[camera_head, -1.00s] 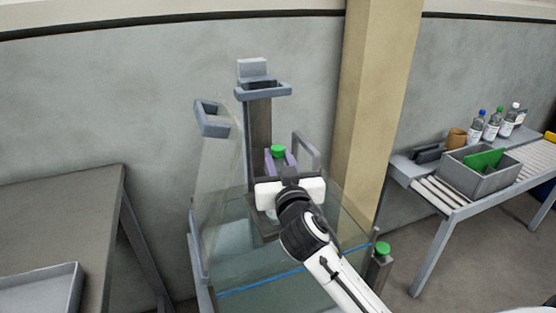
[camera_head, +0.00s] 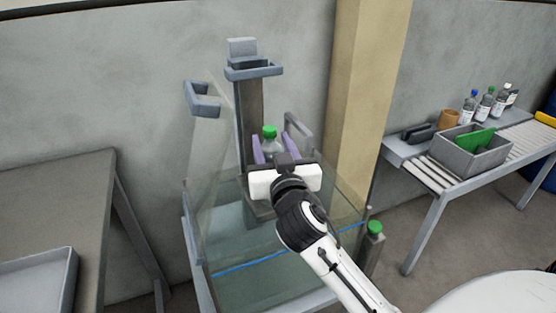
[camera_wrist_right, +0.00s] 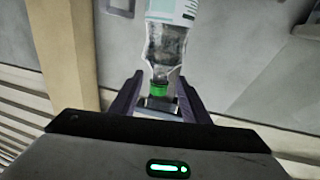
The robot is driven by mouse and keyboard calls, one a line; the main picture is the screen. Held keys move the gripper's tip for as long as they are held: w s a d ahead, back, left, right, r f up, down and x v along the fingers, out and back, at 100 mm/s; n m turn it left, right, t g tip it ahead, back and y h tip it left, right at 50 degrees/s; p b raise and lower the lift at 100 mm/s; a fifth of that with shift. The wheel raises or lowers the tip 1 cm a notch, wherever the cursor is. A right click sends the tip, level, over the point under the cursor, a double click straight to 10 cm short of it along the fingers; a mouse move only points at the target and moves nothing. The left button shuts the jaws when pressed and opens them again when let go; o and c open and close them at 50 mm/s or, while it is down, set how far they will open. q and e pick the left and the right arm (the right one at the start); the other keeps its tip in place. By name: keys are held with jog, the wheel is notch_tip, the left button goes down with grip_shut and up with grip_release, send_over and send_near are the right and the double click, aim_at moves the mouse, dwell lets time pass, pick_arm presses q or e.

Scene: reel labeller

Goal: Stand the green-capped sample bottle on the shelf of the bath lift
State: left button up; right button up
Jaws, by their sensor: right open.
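The green-capped sample bottle (camera_head: 270,143) is upright at the bath lift (camera_head: 255,115), in front of its column. My right gripper (camera_head: 272,148) is open, its two purple fingers on either side of the bottle in the head view. The gripper body hides the bottle's lower part and most of the lift shelf (camera_head: 258,211), so contact with the shelf cannot be seen. In the right wrist view the bottle (camera_wrist_right: 166,45) appears upside down, its green cap between and just beyond the open fingers (camera_wrist_right: 160,88). My left gripper is not in view.
The clear-walled bath (camera_head: 265,285) surrounds the lift, with a green-topped post (camera_head: 375,228) at its right. A beige pillar (camera_head: 370,100) stands behind. A grey table (camera_head: 60,200) is at left.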

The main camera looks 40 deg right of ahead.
jog(key=b+v, duration=0.1)
jog(key=v, duration=0.8)
jog(key=shift+s, duration=0.25)
jog(key=shift+a+r, duration=0.1)
